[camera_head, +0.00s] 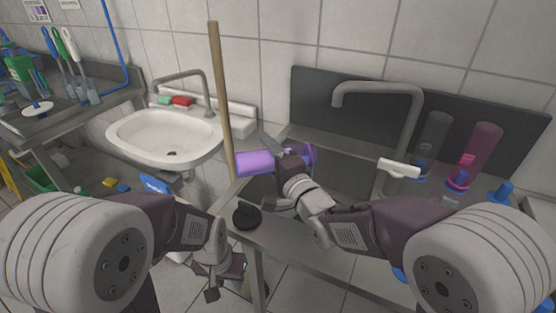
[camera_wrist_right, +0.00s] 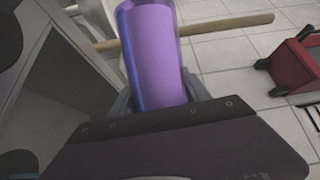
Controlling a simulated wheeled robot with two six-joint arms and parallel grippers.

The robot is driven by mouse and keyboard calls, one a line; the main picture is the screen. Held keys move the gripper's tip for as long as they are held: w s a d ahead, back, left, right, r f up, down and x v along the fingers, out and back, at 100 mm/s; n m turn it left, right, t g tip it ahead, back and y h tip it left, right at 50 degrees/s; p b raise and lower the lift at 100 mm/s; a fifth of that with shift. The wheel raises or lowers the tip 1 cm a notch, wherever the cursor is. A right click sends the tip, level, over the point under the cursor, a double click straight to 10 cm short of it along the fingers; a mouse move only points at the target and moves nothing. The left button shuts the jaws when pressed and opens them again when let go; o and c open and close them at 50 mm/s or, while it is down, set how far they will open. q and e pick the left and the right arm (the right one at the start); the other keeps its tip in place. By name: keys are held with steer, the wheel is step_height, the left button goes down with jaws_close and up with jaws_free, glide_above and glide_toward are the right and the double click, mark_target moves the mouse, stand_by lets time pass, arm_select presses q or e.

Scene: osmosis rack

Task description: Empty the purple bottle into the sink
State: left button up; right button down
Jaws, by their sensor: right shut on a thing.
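The purple bottle (camera_head: 258,162) lies nearly on its side in my right gripper (camera_head: 283,154), above the left part of the steel sink (camera_head: 345,172). One end points left toward the wooden pole, and a purple rim shows right of the gripper. In the right wrist view the bottle (camera_wrist_right: 155,55) sits between the two fingers, which are shut on it. I cannot tell whether liquid is in it or leaving it. My left gripper (camera_head: 228,281) hangs low in front of the bench, empty, with its fingers apart.
A wooden pole (camera_head: 221,100) stands left of the bottle. A white washbasin (camera_head: 165,136) is further left. A grey tap (camera_head: 378,88) rises behind the steel sink. Tall clear (camera_head: 432,140) and pink (camera_head: 478,152) cylinders stand at right. A black round object (camera_head: 246,216) sits on the bench's front edge.

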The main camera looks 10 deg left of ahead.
steer(key=r+m, duration=0.2)
steer(key=d+r+m+t, duration=0.1)
steer(key=r+m, duration=0.1)
steer(key=m, duration=0.1)
steer(key=shift+w+r, duration=0.2)
steer(key=shift+r, duration=0.15)
stand_by(0.9)
